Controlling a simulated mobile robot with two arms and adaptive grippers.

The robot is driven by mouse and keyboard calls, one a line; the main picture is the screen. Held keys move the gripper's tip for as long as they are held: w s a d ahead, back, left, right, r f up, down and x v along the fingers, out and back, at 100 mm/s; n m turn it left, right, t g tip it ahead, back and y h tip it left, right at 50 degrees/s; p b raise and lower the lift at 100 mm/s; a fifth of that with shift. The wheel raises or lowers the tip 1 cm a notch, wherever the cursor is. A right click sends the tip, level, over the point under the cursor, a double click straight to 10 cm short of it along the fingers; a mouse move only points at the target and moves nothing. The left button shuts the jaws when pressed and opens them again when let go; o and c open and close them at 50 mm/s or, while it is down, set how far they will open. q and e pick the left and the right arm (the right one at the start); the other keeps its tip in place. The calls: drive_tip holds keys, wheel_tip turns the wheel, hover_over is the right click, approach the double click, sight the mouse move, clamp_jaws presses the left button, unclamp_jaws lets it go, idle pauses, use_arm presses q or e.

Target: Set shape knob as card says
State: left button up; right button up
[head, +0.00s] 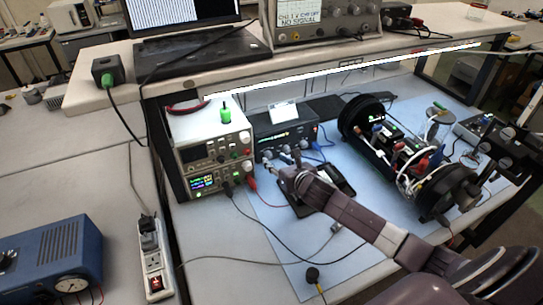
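A black box with knobs and cables on its front (287,133) stands under the shelf, right of the cream power supply. A small white card (284,112) stands on top of it; its writing is too small to read. My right arm reaches in from the lower right. Its gripper (270,168) is at the lower front of the black box, by the knobs. The fingers are too small and overlapped to tell open from shut, or whether they touch a knob. The shape knob cannot be singled out. My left gripper is not in view.
The cream power supply (213,150) has red and black leads running across the blue mat (350,265). A dark open cylinder assembly (400,150) lies to the right of the box. A shelf with a laptop (190,45) and an oscilloscope (325,18) overhangs behind.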

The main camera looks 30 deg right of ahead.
sight(270, 157)
drive_tip(key=shift+x, duration=2.05)
drive_tip(key=shift+f, duration=0.1)
drive_tip(key=shift+c, duration=0.2)
clamp_jaws()
